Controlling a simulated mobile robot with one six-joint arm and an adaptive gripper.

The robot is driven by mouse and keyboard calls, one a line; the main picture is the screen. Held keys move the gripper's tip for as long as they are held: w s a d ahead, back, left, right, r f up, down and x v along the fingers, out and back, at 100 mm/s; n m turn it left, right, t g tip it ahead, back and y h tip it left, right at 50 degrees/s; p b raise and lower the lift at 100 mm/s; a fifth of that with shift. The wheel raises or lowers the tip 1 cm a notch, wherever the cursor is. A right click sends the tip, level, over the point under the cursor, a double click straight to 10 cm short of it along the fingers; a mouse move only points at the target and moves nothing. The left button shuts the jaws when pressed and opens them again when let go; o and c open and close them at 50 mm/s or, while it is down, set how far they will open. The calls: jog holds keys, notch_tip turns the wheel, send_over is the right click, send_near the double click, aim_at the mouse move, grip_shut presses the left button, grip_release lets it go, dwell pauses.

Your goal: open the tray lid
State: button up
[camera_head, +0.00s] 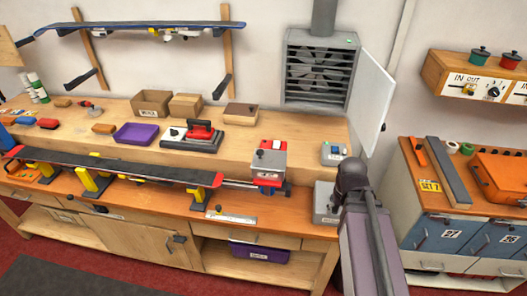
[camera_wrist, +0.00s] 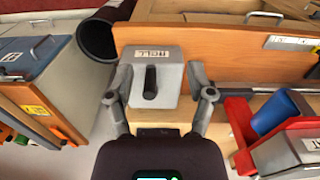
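A grey metal box top with an upright black handle (camera_wrist: 150,82) and a small label sits on the wooden bench in the wrist view. I take this to be the tray lid (camera_wrist: 170,58); it lies flat and looks closed. In the head view the grey box (camera_head: 322,203) stands at the right end of the orange bench, partly hidden by my arm. My gripper (camera_wrist: 160,78) is open, its fingers spread left and right of the black handle. I see no finger touching the handle; the gap in depth is hard to tell.
A red and grey device (camera_head: 268,160) stands left of the grey box, near a long ski (camera_head: 110,167) on yellow supports. An open white door (camera_head: 371,100) hangs from the vent unit above. A purple tray (camera_head: 136,133) sits farther left.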

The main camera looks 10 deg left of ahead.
jog(key=w+a+r+n+p, duration=0.4)
jog(key=w+a+r+p, duration=0.7)
jog(key=a+r+p, duration=0.25)
notch_tip(320, 180, up, 10)
jog(key=n+p, duration=0.4)
jog(key=p, duration=0.5)
send_over(260, 151)
jog(key=shift+f, duration=0.15)
jog(key=shift+f, duration=0.2)
notch_tip(260, 151, down, 14)
jog(key=b, duration=1.3)
jog(key=shift+r+b, duration=0.25)
jog(key=shift+b, duration=0.15)
grip_shut()
